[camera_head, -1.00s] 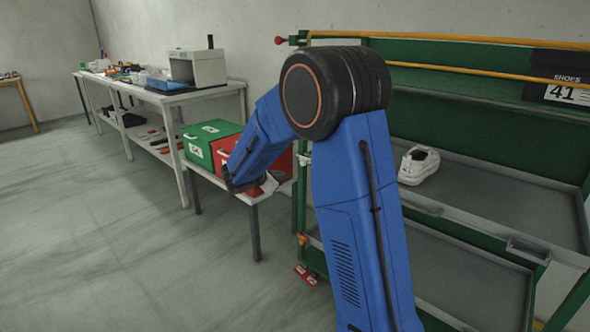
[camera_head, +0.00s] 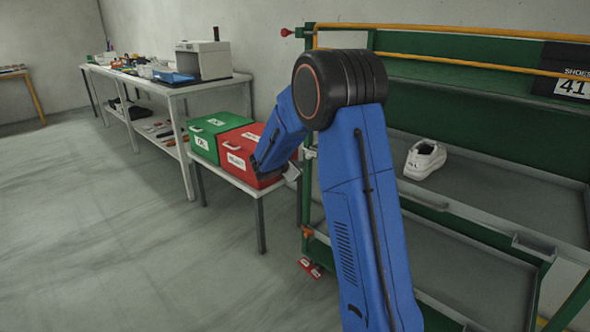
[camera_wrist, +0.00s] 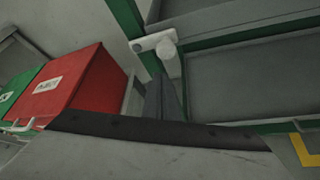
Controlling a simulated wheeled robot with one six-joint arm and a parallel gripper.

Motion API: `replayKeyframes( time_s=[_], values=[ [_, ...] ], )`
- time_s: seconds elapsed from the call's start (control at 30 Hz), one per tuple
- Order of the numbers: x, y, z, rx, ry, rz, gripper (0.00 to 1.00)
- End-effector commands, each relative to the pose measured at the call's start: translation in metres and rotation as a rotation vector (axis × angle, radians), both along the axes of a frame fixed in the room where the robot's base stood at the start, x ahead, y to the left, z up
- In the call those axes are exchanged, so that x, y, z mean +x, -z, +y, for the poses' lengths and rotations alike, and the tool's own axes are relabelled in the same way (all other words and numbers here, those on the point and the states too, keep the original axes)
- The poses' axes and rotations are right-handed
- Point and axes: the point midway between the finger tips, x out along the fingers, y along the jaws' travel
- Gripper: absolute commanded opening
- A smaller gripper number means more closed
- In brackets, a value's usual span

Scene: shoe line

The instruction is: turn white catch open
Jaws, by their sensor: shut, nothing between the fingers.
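The white catch (camera_wrist: 153,41) shows in the wrist view, at the top centre. It is a short bar with a round knob, lying nearly level across the green post (camera_wrist: 128,19) of the rack, its knob end towards the grey tray. My gripper (camera_wrist: 162,84) is shut and empty, its narrow grey fingers pointing up the picture just below the catch. A gap shows between them and the knob in the picture; the depth between them is hard to judge. In the head view my blue arm hides most of the gripper.
A red box (camera_head: 236,150) and a green box (camera_head: 202,137) stand on a low table left of the rack, close to my forearm. A white shoe (camera_head: 424,160) lies on a grey rack tray (camera_head: 480,205). A long workbench stands behind left. The floor at left is clear.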

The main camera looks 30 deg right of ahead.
Motion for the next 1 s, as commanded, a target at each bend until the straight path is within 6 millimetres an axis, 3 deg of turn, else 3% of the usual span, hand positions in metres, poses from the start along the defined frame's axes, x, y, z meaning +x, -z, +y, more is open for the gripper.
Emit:
replayKeyframes(
  time_s=[0.3, 1.0],
  values=[
    [-0.009, -0.02, -0.007, 0.002, 0.001, 0.0, 0.0],
    [-0.01, -0.023, -0.007, -0.017, 0.001, 0.047, 0.0]
  ],
)
